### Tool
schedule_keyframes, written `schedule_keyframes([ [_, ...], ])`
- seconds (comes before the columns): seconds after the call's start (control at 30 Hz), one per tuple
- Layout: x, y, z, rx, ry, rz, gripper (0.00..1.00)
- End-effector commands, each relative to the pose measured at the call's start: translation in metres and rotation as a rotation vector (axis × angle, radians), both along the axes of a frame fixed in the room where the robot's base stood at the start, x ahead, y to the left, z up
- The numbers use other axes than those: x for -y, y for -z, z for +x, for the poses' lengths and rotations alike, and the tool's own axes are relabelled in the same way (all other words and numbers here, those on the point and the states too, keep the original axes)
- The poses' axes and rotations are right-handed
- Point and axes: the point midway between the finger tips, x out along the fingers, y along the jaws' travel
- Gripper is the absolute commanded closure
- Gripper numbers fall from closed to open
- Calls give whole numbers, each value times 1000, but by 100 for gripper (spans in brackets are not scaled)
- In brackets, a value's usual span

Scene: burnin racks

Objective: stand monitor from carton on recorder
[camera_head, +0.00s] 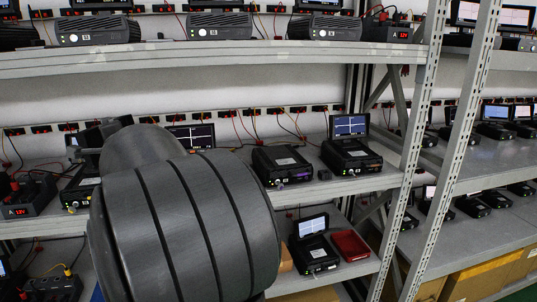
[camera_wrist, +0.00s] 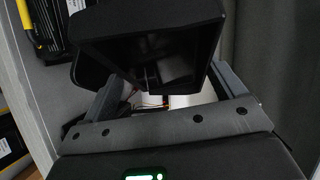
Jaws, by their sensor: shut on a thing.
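In the wrist view my gripper (camera_wrist: 165,88) is shut on a dark, box-like thing that looks like the monitor (camera_wrist: 145,35); its hollow dark side faces the camera. In the head view my arm hides the gripper and what it holds. A black recorder (camera_head: 282,166) with a bare top but for a pale label sits on the middle shelf, right of my arm. The recorder (camera_head: 350,158) to its right has a lit monitor (camera_head: 350,126) standing on it. A small brown patch, possibly the carton (camera_head: 286,259), shows beside my arm; the rest is hidden.
The upper shelf (camera_head: 220,55) runs above the recorders, and slotted uprights (camera_head: 423,110) stand at right. Red and black cables hang behind the units. On the lower shelf are another recorder (camera_head: 314,254) with a screen and a red tray (camera_head: 350,245). Cardboard boxes (camera_head: 480,280) are at bottom right.

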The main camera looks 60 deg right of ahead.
Motion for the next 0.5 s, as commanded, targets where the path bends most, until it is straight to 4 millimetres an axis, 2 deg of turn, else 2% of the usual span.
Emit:
schedule_keyframes([
  [0.03, 10, -2, -7, 6, 26, 1, 52],
  [0.5, 86, 1, -59, 11, 250, 4, 52],
])
